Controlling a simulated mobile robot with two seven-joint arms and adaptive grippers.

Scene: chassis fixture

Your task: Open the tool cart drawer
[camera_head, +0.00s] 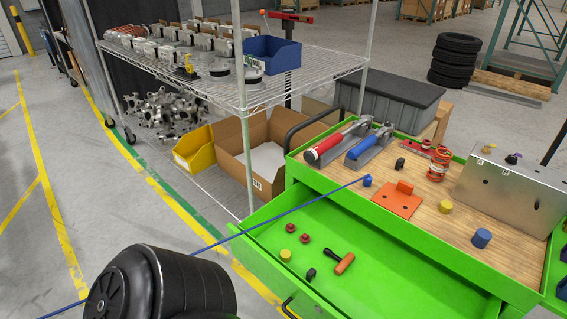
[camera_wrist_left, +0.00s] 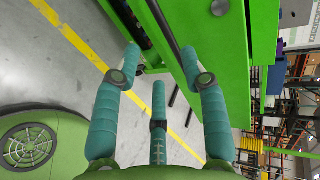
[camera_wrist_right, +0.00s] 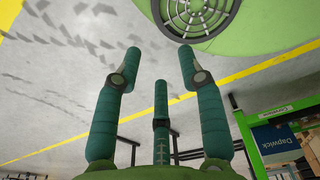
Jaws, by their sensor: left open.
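The green tool cart (camera_head: 407,229) stands at the right in the head view. Its green drawer (camera_head: 345,235) is pulled out, with its inside showing below the wooden top. A black handle (camera_head: 289,307) is on the drawer's front, partly cut off by the lower edge. My left gripper (camera_wrist_left: 161,54) is open in the left wrist view. Its fingertips are close to the green cart's side and a dark bar (camera_wrist_left: 166,25); I cannot tell if they touch. My right gripper (camera_wrist_right: 159,55) is open and empty above the floor. Neither gripper shows in the head view.
In the drawer lie a small hammer (camera_head: 344,264), red knobs (camera_head: 304,238) and a yellow piece (camera_head: 285,255). A wire shelf (camera_head: 300,75) with bins stands behind the cart. A thin blue line crosses the drawer. Floor at left is clear.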

